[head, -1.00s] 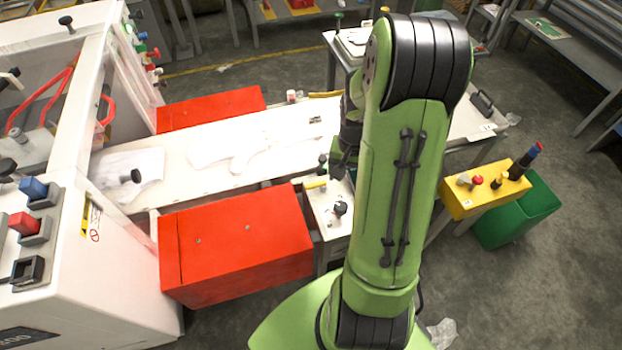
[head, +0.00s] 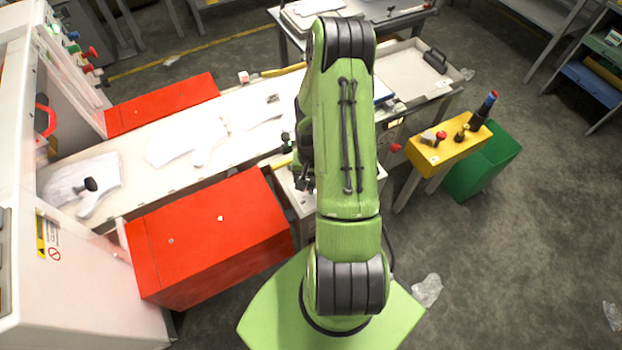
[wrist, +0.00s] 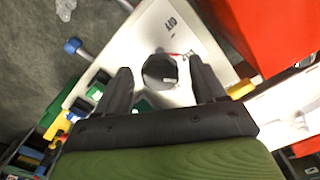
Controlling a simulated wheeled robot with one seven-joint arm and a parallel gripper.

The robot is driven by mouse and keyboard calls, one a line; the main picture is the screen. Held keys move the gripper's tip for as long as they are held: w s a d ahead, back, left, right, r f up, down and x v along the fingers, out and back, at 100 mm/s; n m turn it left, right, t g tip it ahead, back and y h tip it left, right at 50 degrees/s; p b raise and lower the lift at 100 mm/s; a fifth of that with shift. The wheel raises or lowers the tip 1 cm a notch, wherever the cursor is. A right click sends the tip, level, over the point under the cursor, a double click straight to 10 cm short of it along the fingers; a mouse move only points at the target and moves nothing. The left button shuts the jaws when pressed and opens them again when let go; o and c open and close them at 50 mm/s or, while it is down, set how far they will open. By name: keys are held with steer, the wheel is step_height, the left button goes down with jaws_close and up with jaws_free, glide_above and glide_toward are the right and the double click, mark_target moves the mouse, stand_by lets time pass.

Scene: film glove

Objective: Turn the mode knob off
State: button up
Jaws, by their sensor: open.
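The mode knob (wrist: 158,72) appears to be the round black knob on a white panel (wrist: 190,42) in the wrist view. The panel has an OFF label above the knob and small red lettering beside it. A small light mark shows near the knob's lower right edge. My gripper (wrist: 160,66) is open, with one dark finger on each side of the knob in the picture; contact and depth are unclear. In the head view my green arm partly covers the white panel box (head: 296,201), and the fingers are mostly hidden.
A red box (head: 215,240) stands left of the panel, beside a white conveyor (head: 135,190) carrying white glove shapes. A yellow control box (head: 440,152) and green bin (head: 485,165) stand right.

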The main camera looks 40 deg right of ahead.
steer(key=c, duration=1.1)
steer(key=shift+o, duration=0.2)
steer(key=shift+n, duration=0.3)
steer(key=n+b, duration=0.3)
steer(key=n, duration=0.2)
steer(key=n+b, duration=0.2)
steer(key=n, duration=0.4)
steer(key=shift+d, duration=0.1)
steer(key=shift+n, duration=0.3)
steer(key=o, duration=1.1)
steer(key=shift+c, duration=0.2)
